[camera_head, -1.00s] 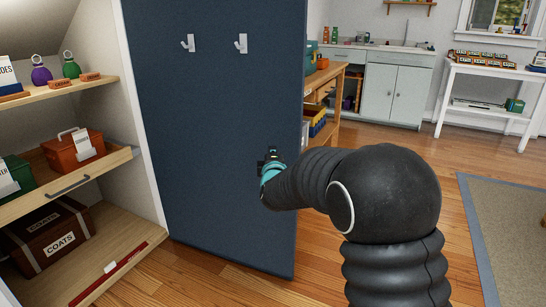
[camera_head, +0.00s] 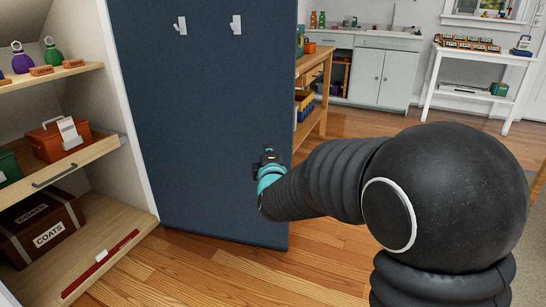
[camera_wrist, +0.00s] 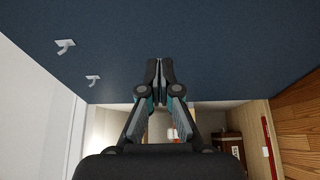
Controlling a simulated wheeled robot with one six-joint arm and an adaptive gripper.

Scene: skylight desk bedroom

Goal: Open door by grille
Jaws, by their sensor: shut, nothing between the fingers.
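A dark blue door (camera_head: 195,125) stands swung open in the head view, with two white hooks near its top. Its face also fills the upper part of the wrist view (camera_wrist: 220,50). No grille shows on the visible face. My gripper (camera_head: 268,152) is in front of the door's right part in the head view. In the wrist view my gripper (camera_wrist: 160,65) has its fingertips together, with nothing between them, pointing at the door face. I cannot tell whether the tips touch it.
Left of the door, closet shelves hold an orange box (camera_head: 58,138), a brown COATS chest (camera_head: 40,228) and a red strip (camera_head: 103,258). A wooden workbench (camera_head: 313,90) stands behind the door's right edge. Wooden floor (camera_head: 200,270) is clear in front.

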